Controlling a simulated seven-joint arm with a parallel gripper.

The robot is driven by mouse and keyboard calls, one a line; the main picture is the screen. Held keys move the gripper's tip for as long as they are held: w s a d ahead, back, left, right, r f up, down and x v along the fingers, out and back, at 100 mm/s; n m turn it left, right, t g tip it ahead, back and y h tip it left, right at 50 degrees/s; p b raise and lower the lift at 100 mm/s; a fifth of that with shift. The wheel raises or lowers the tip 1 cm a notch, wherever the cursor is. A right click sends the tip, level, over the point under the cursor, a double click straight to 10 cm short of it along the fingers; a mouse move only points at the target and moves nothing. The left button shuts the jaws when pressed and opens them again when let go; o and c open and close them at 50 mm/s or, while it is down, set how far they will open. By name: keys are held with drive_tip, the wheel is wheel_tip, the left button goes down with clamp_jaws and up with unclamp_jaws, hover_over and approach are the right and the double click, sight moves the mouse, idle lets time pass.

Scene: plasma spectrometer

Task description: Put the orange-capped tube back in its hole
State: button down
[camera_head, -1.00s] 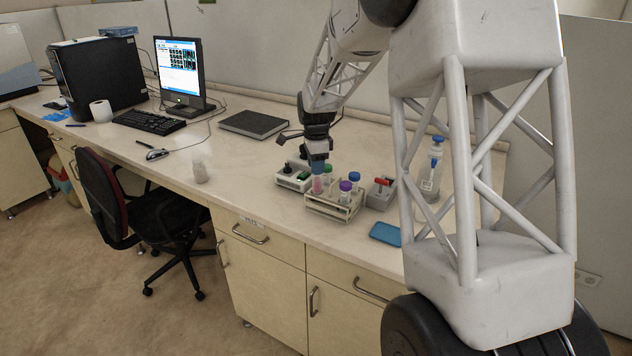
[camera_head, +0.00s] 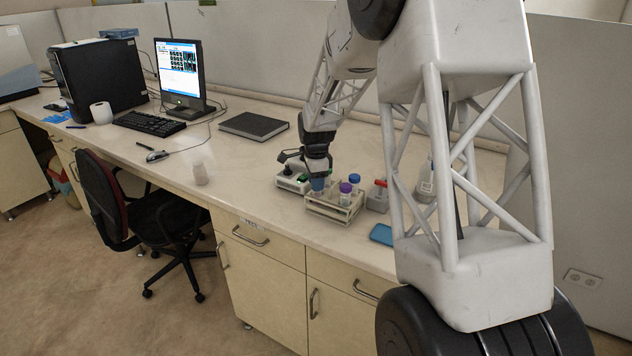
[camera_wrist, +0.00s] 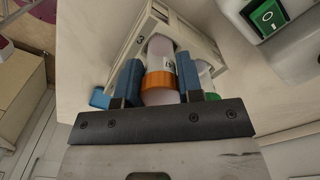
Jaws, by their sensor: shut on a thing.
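The orange-capped tube (camera_wrist: 159,86) is between the two blue fingers of my gripper (camera_wrist: 158,77), which is shut on it near the cap. Its pale body points away from the camera toward the rack. The cream rack (camera_head: 335,213) stands on the bench, and my gripper (camera_head: 317,184) is low over its left part. In the wrist view, part of the rack frame (camera_wrist: 143,38), marked 3, surrounds the tube's far end. I cannot tell how deep the tube sits in a hole. In the head view the tube is hidden by the fingers and rack.
A purple-capped tube (camera_head: 345,190) and a blue-capped tube (camera_head: 354,180) stand in the rack beside my gripper. A grey box (camera_head: 378,200) and a blue pad (camera_head: 382,234) are to the right.

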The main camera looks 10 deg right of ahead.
drive_tip(key=shift+f, duration=0.15)
drive_tip(key=c, duration=0.8)
unclamp_jaws()
drive_tip(key=shift+o, duration=0.2)
wheel_tip(320, 180, up, 12)
idle(0.8)
